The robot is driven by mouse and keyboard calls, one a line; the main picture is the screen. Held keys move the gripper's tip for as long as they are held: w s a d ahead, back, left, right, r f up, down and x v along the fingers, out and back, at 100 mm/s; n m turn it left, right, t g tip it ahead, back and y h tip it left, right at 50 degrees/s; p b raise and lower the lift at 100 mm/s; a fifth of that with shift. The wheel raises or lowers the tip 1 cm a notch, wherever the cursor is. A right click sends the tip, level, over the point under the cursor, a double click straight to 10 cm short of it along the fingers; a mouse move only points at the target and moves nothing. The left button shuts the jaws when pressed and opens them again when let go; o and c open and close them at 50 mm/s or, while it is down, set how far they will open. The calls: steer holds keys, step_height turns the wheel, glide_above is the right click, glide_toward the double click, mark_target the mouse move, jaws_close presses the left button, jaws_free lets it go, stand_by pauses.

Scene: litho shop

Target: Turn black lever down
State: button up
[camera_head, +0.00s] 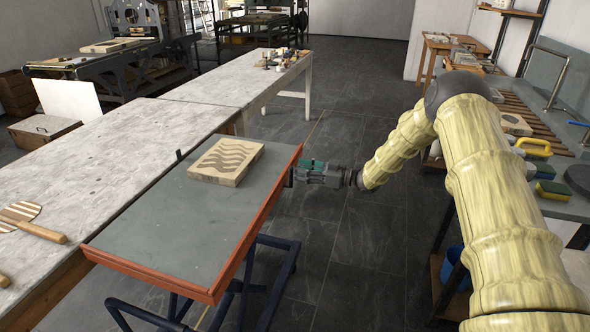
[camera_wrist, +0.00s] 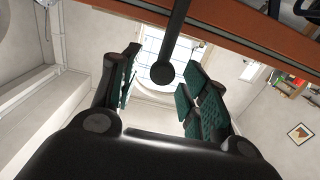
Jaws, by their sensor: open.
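The black lever (camera_wrist: 173,45) is a dark rod with a round knob at its end. In the wrist view it extends from the top, by the orange-brown rim (camera_wrist: 240,32) of the grey-topped cart, down between my fingers. My gripper (camera_wrist: 160,68) is open, with its green-padded fingers on either side of the knob and gaps showing on both sides. In the head view my gripper (camera_head: 306,172) is at the right edge of the grey cart top (camera_head: 190,220). Only a small dark part of the lever shows there, beside the fingertips.
A wood block with wavy stripes (camera_head: 226,161) lies on the cart top. A long stone-topped table (camera_head: 120,150) stands left of the cart. A bench with sponges (camera_head: 553,189) stands at the right, beyond my arm. Dark tiled floor (camera_head: 350,240) is clear between cart and bench.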

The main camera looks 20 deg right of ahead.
steer(key=shift+x, duration=0.95)
